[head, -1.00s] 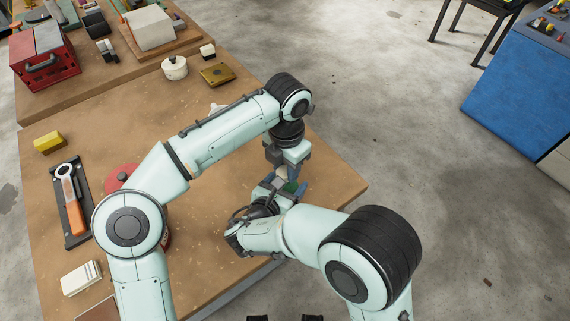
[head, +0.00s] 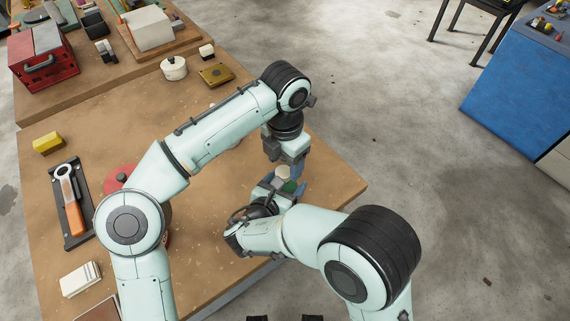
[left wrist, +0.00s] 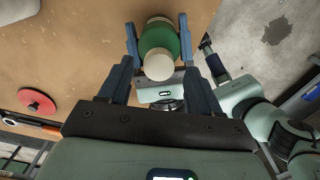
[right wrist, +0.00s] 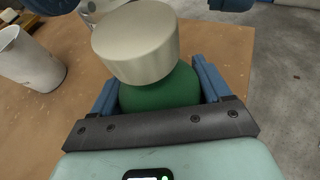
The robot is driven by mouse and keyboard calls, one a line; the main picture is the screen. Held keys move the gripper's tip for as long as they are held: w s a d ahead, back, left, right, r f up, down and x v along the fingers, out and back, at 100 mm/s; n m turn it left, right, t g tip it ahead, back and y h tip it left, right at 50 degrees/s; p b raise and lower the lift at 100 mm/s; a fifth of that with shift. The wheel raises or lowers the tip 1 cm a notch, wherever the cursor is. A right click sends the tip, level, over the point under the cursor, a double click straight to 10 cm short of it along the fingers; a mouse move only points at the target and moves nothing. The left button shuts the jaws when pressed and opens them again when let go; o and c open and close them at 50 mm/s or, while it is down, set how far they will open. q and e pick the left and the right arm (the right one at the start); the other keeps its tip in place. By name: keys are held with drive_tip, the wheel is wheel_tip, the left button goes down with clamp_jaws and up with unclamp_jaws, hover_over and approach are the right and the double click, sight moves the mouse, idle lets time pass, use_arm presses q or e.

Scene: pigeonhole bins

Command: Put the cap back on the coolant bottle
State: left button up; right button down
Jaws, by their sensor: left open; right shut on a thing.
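The green coolant bottle (head: 289,187) is held in my right gripper (head: 284,184), whose blue fingers are shut on its sides. The cream cap (head: 282,172) sits at the bottle's top end. In the right wrist view the cap (right wrist: 136,42) looks seated over the green body (right wrist: 160,90), slightly tilted in the picture; I cannot tell how tightly it fits. My left gripper (head: 285,158) is open just above the cap, with its fingers apart from it. In the left wrist view the cap (left wrist: 158,65) lies between the spread fingers, and a pale part shows beyond the green body.
A white cup (right wrist: 22,60) stands on the table behind the bottle. A red round object (head: 120,178), an orange-handled tool (head: 73,208) and a yellow block (head: 48,142) lie to the left. The table's right edge is close to both grippers.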

use_arm(q)
drive_tip(key=shift+r, duration=1.2)
